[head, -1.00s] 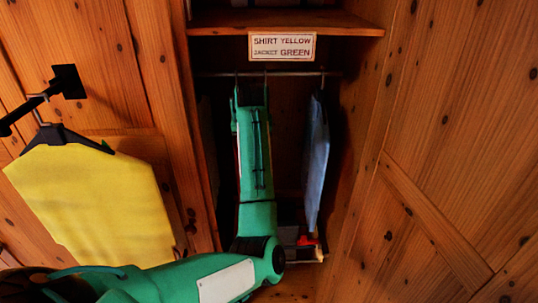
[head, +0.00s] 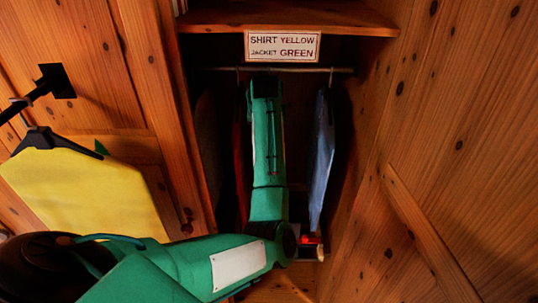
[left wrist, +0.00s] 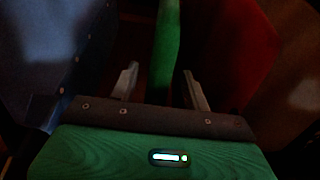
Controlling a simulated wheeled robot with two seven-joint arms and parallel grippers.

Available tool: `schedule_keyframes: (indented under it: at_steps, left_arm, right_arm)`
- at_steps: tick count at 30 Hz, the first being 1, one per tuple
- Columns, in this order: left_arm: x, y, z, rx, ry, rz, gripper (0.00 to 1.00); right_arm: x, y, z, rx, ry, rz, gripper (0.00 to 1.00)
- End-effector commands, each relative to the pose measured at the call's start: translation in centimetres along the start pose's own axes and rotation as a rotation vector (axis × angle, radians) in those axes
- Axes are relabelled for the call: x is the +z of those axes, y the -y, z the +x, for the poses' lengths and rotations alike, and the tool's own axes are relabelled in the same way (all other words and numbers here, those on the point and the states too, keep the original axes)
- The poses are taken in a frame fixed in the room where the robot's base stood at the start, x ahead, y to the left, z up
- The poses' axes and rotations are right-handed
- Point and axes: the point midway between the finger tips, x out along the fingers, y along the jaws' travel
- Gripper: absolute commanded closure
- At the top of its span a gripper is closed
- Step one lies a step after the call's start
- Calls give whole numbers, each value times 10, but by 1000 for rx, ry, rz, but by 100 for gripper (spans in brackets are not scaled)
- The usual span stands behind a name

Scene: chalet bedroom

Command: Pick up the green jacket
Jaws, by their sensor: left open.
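The green jacket (left wrist: 167,50) hangs edge-on as a narrow green strip in the left wrist view. In the head view I cannot make it out behind my green arm. My left gripper (left wrist: 160,86) is open, with one finger on each side of the strip's lower part in the picture. I cannot tell whether the jacket is between the fingertips or beyond them. In the head view my left arm reaches into the wardrobe, and its fingers are hidden. My right gripper is in neither view.
A sign (head: 282,46) reads "SHIRT YELLOW, JACKET GREEN" above the rail (head: 300,69). A blue garment (head: 321,160) and a dark red one (head: 241,150) hang beside my arm. A yellow shirt (head: 80,190) hangs on a hook at left. The wooden door (head: 455,150) stands at right.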

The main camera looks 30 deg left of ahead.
Motion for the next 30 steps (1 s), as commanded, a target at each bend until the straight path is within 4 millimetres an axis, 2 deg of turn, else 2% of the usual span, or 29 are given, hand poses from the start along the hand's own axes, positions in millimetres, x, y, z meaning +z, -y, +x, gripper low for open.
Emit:
schedule_keyframes:
  at_steps: [1,3,9,30]
  left_arm:
    - [-1,0,1,0,5,1,53]
    - [-1,-1,10,0,4,0,53]
    - [-1,-1,30,0,1,-1,53]
    - [1,-1,36,0,0,0,53]
  right_arm:
    - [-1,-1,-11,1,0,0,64]
    - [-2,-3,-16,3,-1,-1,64]
    - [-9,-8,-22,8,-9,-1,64]
    - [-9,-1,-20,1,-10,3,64]
